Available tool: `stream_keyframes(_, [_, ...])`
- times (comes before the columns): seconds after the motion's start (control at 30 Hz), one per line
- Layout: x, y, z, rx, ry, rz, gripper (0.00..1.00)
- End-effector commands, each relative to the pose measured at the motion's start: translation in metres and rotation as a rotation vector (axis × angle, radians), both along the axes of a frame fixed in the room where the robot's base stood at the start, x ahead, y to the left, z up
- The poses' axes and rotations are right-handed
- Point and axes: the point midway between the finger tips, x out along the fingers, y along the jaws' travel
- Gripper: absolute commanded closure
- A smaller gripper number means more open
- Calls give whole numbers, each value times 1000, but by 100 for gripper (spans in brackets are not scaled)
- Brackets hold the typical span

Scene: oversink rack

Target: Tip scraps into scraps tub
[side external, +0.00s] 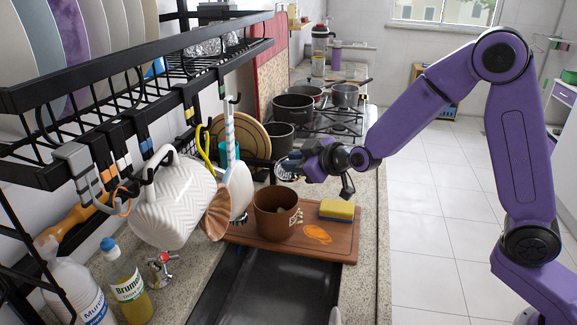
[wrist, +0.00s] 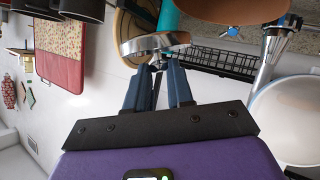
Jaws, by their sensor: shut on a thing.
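The brown tub (side external: 277,214) stands upright on a wooden board (side external: 345,247) across the sink. It has pale marks on its side, and some greenish-yellow contents show inside. My gripper (side external: 303,166) is above the tub and slightly behind it. It is shut on a small round metal dish (side external: 288,178), which also shows in the wrist view (wrist: 155,43) with a shiny silver rim beyond my fingers (wrist: 160,85). The dish is apart from the tub. I cannot tell what is inside the dish. An orange patch (side external: 316,234) lies flat on the board.
A yellow and blue sponge (side external: 337,210) sits right of the tub. A black rack (side external: 130,90) overhangs from the left, with a white mug (side external: 175,205) and pans hanging beneath. The dark sink (side external: 265,285) lies in front. Pots (side external: 293,108) stand behind on the stove.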

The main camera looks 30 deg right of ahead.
Motion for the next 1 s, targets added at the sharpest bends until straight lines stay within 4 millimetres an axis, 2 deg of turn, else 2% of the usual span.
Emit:
stream_keyframes(0.43, [12,-30,-1,242,99,-3,100])
stream_keyframes(0.7, [16,-37,-1,323,133,-1,100])
stream_keyframes(1.0, [16,-38,-2,338,141,-1,100])
